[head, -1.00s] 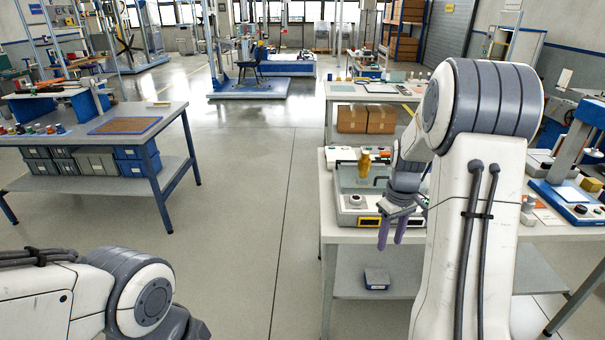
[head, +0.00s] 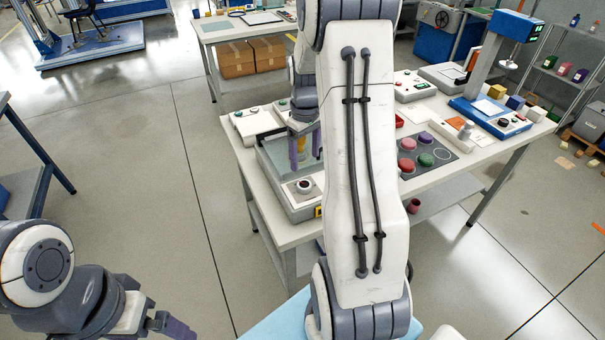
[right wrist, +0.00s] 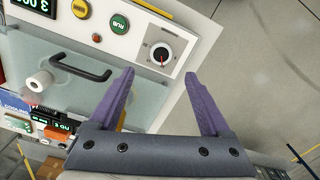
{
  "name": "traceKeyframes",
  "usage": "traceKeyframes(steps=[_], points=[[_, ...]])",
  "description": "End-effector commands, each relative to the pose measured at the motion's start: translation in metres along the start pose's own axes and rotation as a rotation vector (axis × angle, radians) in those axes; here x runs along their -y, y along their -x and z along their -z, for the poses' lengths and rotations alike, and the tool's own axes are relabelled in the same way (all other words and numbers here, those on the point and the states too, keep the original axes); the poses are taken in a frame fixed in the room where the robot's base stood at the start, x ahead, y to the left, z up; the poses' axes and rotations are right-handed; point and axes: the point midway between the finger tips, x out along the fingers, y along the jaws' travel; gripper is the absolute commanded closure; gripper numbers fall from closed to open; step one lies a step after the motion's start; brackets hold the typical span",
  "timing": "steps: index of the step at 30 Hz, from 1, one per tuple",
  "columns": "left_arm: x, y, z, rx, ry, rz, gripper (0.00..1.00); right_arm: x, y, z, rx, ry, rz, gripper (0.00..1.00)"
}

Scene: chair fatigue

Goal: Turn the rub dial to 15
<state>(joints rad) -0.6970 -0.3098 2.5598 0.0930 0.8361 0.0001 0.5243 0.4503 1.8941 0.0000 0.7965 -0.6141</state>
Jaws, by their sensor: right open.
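A dark round knob top (head: 304,186) shows at the machine's near corner in the head view. A green RUB button (right wrist: 119,24) sits beside the dial. My right gripper (right wrist: 160,74) is open and empty, its purple fingers apart, with the dial appearing just beyond the fingertips. In the head view the right gripper (head: 304,146) is above the machine, partly behind my arm. My left gripper (head: 168,325) is low at the left, its jaws unclear.
The machine has a glassy lid with a black handle (right wrist: 80,64), a yellow button (right wrist: 80,8) and a display (right wrist: 36,5). Open floor lies left of the table.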

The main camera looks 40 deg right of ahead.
Motion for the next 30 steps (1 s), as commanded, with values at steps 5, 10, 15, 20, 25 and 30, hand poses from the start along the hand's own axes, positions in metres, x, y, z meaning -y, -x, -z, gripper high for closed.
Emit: traceKeyframes(steps=[5, 10, 15, 20, 25, 30], points=[[0.0, 0.006, 0.0, 0.0, 0.0, 0.0, 0.03, 0.004, -0.028, 0.001, 0.006, 0.005, 0.004, 0.19], [-0.001, 0.012, 0.001, 0.0, 0.001, 0.0, 0.03, 0.004, -0.06, 0.001, 0.006, 0.006, 0.004, 0.19], [-0.001, 0.016, 0.001, 0.0, 0.001, 0.0, 0.03, 0.003, -0.085, 0.001, 0.004, 0.005, 0.003, 0.19], [-0.001, 0.017, 0.001, 0.0, 0.001, 0.0, 0.03, 0.002, -0.096, 0.001, 0.001, 0.003, 0.001, 0.19], [-0.001, 0.017, 0.001, 0.0, 0.001, 0.0, 0.03, 0.001, -0.098, 0.0, 0.0, 0.001, 0.0, 0.19], [-0.001, 0.017, 0.001, 0.0, 0.001, 0.0, 0.03, 0.001, -0.098, 0.0, 0.0, 0.001, 0.0, 0.38]])
